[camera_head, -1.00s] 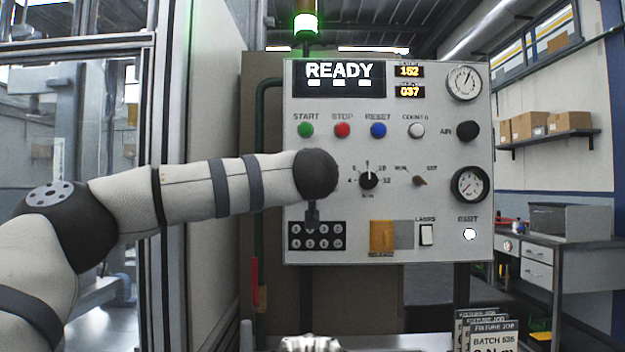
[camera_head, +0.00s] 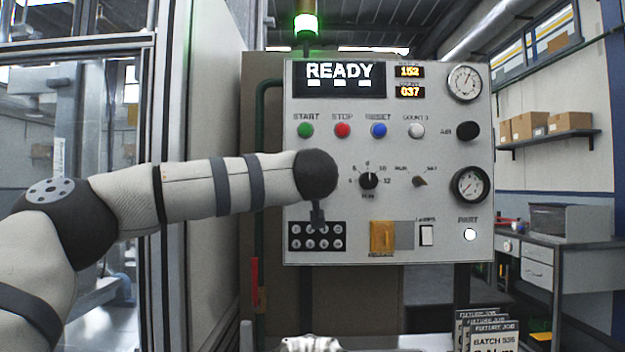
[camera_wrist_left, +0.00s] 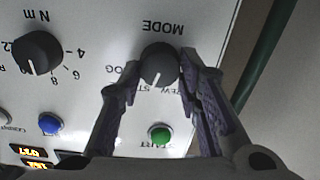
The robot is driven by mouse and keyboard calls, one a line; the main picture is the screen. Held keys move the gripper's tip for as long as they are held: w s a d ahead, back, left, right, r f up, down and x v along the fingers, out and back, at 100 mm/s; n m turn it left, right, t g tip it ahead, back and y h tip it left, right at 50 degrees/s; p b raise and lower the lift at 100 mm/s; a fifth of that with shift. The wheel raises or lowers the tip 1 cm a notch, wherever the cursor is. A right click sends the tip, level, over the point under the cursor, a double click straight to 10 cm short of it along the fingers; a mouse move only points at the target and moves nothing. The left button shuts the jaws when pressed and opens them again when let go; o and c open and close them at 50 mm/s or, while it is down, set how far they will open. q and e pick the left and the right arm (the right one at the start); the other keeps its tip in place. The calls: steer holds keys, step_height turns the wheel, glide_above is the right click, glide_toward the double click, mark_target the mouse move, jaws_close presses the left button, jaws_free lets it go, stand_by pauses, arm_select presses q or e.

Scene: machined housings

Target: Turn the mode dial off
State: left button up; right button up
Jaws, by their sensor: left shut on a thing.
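The mode dial (camera_wrist_left: 158,64) is a round black knob with a pale pointer mark, under the word MODE, which appears upside down in the left wrist view. My left gripper (camera_wrist_left: 160,70) has its two dark fingers on either side of the knob and is shut on it. The mark points toward the lettering on the START-button side; the fingers partly cover the labels, so I cannot tell its exact setting. In the head view my left wrist hides the dial on the control panel (camera_head: 440,105). My right gripper is not in view.
The green START button (camera_wrist_left: 160,137) lies close to the fingers. A black Nm knob (camera_wrist_left: 37,54) sits beside the mode dial. A block of several small sockets (camera_head: 317,236) and an orange cover (camera_head: 382,237) are lower on the panel. The display (camera_head: 339,78) reads READY.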

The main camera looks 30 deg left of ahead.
arm_select(q)
steer(key=shift+s+a+f+n, duration=0.1)
steer(key=shift+n, duration=3.95)
steer(key=shift+a+f+n, duration=0.1)
steer(key=shift+n, duration=3.95)
steer(key=o, duration=1.1)
steer(key=shift+n, duration=0.3)
steer(key=v, duration=1.2)
